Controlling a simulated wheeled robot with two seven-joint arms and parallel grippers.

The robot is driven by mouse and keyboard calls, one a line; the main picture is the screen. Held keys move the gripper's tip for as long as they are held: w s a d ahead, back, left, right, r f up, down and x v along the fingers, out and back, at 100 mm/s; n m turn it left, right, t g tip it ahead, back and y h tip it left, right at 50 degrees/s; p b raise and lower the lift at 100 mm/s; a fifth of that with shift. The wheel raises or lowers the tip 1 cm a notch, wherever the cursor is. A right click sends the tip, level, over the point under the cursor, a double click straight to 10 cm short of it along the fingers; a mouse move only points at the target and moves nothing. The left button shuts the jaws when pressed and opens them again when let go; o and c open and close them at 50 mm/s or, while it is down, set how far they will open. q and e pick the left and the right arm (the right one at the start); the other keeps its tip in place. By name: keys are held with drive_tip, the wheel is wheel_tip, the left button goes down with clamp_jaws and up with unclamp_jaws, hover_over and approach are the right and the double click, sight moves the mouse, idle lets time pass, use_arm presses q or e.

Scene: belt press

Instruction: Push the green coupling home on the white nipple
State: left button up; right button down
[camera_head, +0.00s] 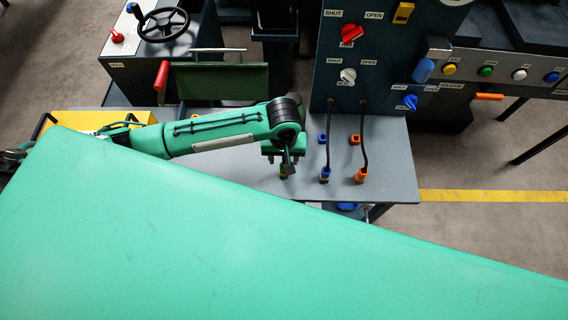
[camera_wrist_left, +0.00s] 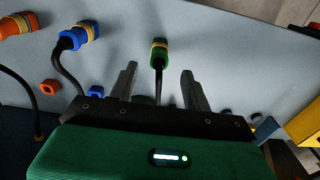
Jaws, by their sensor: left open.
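In the head view only a little of the coupling (camera_head: 284,173) shows just below my gripper. My left gripper (camera_wrist_left: 158,76) is open in the left wrist view, with one finger to each side of the hose and neither seen touching it. In the head view the gripper (camera_head: 287,164) hangs over the shelf. I cannot make out the white nipple. My right gripper is not in view.
A blue coupling (camera_head: 325,175) and an orange coupling (camera_head: 360,176) with black hoses stand to the right on the grey shelf (camera_head: 395,160). A dark panel (camera_head: 375,70) with red, white and blue knobs rises behind. A large green surface (camera_head: 200,230) fills the foreground.

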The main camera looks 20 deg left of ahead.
use_arm(q)
wheel_tip(320, 180, down, 6)
drive_tip(key=shift+w, duration=0.1)
drive_tip(key=shift+f+p, duration=0.3)
drive_tip(key=shift+f, duration=0.55)
drive_tip(key=c, duration=1.1)
drive_tip(key=o, duration=1.1)
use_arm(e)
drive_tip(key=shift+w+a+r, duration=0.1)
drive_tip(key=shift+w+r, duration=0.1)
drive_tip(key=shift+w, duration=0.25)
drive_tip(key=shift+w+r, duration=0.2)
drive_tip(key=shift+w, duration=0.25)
use_arm(q)
wheel_tip(320, 180, up, 12)
drive_tip(key=shift+r+b, duration=0.2)
drive_tip(key=shift+b, duration=0.4)
drive_tip(key=shift+r, duration=0.75)
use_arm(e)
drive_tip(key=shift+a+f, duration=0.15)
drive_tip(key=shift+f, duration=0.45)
